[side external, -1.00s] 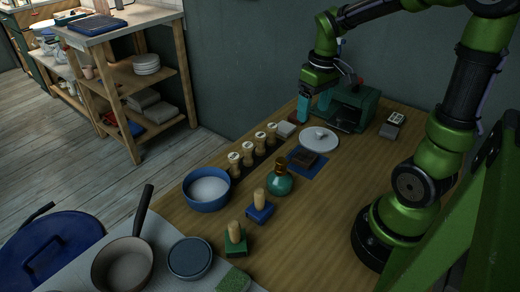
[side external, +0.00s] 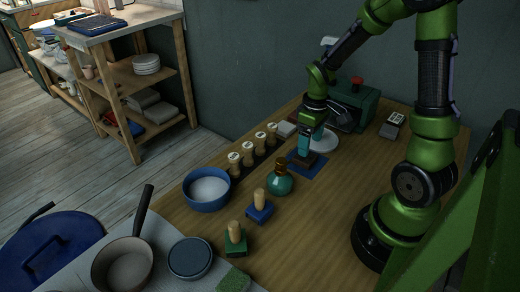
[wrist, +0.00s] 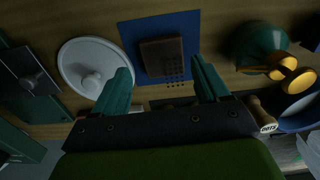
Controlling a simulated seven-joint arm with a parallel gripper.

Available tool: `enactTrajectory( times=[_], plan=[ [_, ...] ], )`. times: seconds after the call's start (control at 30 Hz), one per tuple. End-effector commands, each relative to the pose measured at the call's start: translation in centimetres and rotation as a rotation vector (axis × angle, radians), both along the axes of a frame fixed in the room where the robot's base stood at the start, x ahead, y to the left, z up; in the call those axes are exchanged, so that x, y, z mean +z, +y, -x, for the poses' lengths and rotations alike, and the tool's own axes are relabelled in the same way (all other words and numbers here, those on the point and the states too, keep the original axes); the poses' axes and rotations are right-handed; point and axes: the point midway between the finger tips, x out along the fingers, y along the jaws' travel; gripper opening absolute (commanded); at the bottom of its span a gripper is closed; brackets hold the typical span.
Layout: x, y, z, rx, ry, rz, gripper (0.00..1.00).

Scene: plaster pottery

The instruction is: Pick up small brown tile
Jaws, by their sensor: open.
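A small dark brown tile (wrist: 163,56) lies on a blue square mat (wrist: 132,32), seen in the wrist view. My gripper (wrist: 161,66) has two teal fingers spread apart, with nothing held between them. Its fingertips point toward the tile, one to each side of it in that view. In the side view my gripper (side external: 303,153) is low over the blue mat (side external: 315,168) and hides most of the tile. I cannot tell the exact height of the fingertips above the tile.
A pale round plate or lid with a knob (wrist: 90,72) lies close beside the mat. A teal jar (side external: 279,183) stands on the mat's other side. Several stamps stand in a row to the left, near a blue bowl (side external: 207,188).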

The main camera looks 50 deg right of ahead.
Motion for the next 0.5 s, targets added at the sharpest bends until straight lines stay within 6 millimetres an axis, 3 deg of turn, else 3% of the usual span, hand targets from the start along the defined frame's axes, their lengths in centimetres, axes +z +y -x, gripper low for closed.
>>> enactTrajectory(
  times=[0.3,0.5],
  plan=[
    [-4.3,0.4,-0.4,0.000,0.005,-0.002,0.74],
    [-5.2,0.4,-0.4,-0.001,0.001,-0.001,0.74]
  ],
)
